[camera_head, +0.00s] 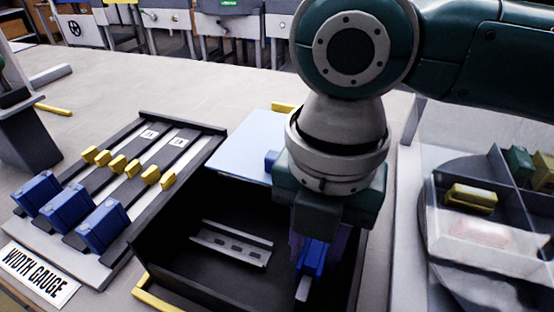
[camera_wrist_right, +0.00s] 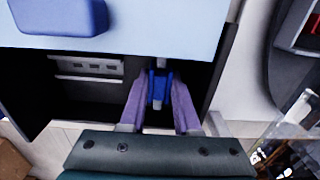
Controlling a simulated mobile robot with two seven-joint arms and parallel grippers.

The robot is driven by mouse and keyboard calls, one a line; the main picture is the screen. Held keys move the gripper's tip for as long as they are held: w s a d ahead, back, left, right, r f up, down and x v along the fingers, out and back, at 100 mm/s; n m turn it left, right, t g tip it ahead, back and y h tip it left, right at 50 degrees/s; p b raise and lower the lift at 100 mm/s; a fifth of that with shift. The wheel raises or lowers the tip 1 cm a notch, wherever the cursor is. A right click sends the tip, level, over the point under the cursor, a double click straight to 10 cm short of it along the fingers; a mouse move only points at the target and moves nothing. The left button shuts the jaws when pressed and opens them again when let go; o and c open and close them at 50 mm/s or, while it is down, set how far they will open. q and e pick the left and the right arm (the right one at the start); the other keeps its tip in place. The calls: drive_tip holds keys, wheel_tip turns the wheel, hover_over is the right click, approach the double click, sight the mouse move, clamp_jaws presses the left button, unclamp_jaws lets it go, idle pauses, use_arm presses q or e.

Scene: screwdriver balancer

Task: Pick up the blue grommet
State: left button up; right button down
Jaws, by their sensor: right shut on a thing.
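My right gripper (camera_head: 312,245) points down over the black bin (camera_head: 185,272). In the right wrist view its two purple fingers (camera_wrist_right: 158,92) are shut on a small blue part, the blue grommet (camera_wrist_right: 159,84). In the head view the blue grommet (camera_head: 313,258) shows below the gripper, inside the bin's outline; its upper part is hidden by the fingers. I cannot tell whether it touches the bin floor. My left gripper is not in view.
A grey slotted bracket (camera_head: 233,243) lies in the bin. A light blue board (camera_head: 233,143) behind carries another blue block (camera_head: 271,160). The width gauge (camera_head: 150,135) with blue and yellow blocks stands left. A divided clear-walled container (camera_head: 480,235) stands right.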

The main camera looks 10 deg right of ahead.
sight(316, 249)
wheel_tip(316, 249, up, 19)
drive_tip(key=p, duration=0.4)
drive_tip(key=shift+f, duration=0.15)
